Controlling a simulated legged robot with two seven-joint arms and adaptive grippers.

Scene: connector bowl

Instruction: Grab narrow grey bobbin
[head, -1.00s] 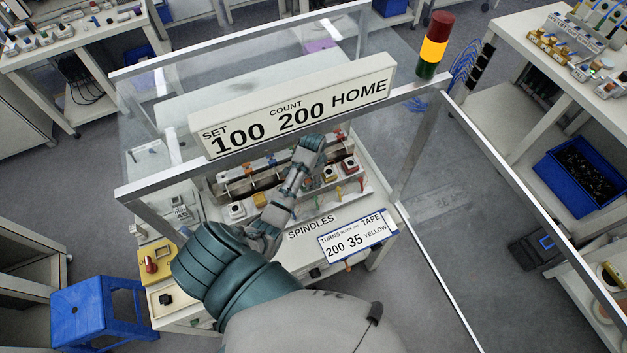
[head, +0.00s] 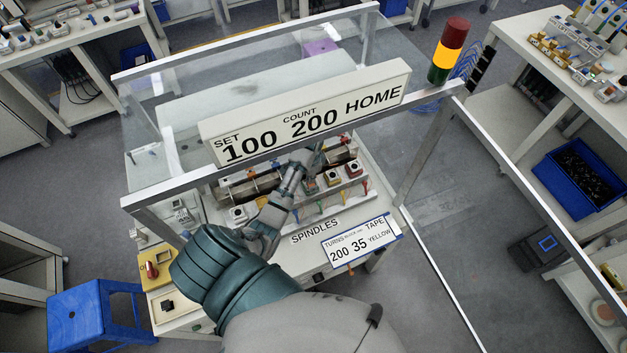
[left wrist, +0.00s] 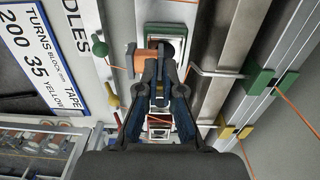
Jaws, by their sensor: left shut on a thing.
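My left gripper (head: 306,158) reaches over the spindle row of the winding bench, partly hidden by the sign's lower rail. In the left wrist view the left gripper (left wrist: 164,72) is shut on a small part with a grey flange and copper-orange winding, which I take to be the narrow grey bobbin (left wrist: 146,61). The fingers hide much of it. Other bobbins stand along the row, including a red-topped one (head: 353,169). My right gripper is not in view.
A sign (head: 305,110) and metal frame rail run above the spindles, close to my forearm. Coloured guides stand along the row; green (left wrist: 260,80) and yellow (left wrist: 228,130) blocks sit on rails. A blue stool (head: 90,315) stands at lower left.

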